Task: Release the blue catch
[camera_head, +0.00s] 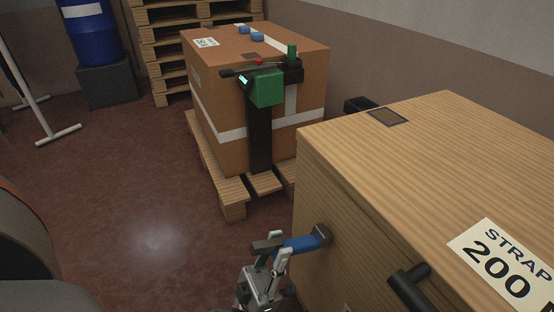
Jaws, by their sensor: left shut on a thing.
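The blue catch (299,243) is a short blue bar with dark ends. The fingertips hide part of the bar. My right gripper is not in view.
A strapped carton (225,110) with a green and black device (266,88) sits on a pallet (232,197) beyond the box. A black handle (408,288) juts from the box's front. Stacked pallets (168,62) and a blue drum (88,35) stand behind.

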